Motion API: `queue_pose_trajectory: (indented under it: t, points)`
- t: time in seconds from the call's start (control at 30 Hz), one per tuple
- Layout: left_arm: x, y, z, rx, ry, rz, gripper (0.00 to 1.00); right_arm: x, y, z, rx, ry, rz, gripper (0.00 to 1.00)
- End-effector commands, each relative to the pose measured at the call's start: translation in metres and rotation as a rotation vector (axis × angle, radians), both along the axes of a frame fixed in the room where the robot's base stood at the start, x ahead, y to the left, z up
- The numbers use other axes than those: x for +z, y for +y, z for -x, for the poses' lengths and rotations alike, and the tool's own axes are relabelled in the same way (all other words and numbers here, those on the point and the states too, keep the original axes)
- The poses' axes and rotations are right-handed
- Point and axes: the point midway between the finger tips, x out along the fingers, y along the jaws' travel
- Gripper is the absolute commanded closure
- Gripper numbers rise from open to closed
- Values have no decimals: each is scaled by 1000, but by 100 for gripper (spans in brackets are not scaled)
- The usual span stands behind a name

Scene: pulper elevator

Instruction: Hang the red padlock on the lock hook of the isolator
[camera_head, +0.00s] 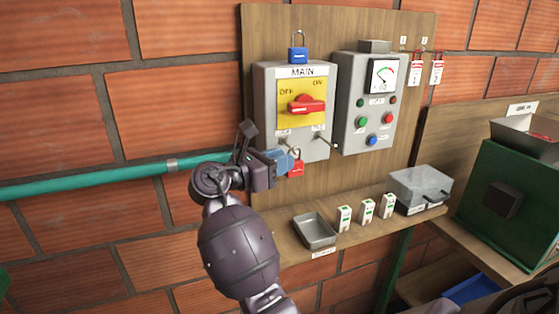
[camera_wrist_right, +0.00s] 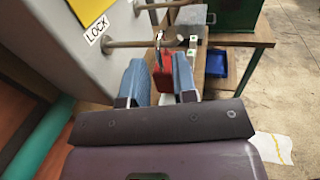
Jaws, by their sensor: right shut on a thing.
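The red padlock (camera_head: 296,170) is between the blue fingertips of my right gripper (camera_head: 281,161), just below the isolator box (camera_head: 270,82). In the right wrist view the gripper (camera_wrist_right: 161,78) is shut on the red padlock (camera_wrist_right: 163,73), its shackle pointing up. The lock hook (camera_wrist_right: 135,43) is a rod beside the LOCK label (camera_wrist_right: 97,28). The shackle appears close to the rod's outer end; I cannot tell whether it is around it. In the head view the hook is partly hidden near my gripper. My left gripper is not in view.
A second rod (camera_head: 327,143) sticks out at the box's lower right. A blue padlock (camera_head: 298,54) is on top. A control box (camera_head: 365,105) stands to the right. The shelf below holds a grey tray (camera_head: 315,231), several small white boxes and a clear-lidded case (camera_head: 420,187).

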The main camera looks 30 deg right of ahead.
Motion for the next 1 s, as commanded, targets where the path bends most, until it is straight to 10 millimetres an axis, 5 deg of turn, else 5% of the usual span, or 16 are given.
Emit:
queue_pose_trajectory:
  t: [0.03,0.07,0.27,0.67,1.0]
  points:
    - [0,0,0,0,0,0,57,0,0,0,0,-1,0,100]
    - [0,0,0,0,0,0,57,0,0,0,0,-1,0,72]
    - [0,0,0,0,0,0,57,0,0,0,0,-1,0,44]
    - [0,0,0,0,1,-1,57,9,0,0,0,-3,0,44]
    - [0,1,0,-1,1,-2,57,70,0,0,1,-6,0,44]
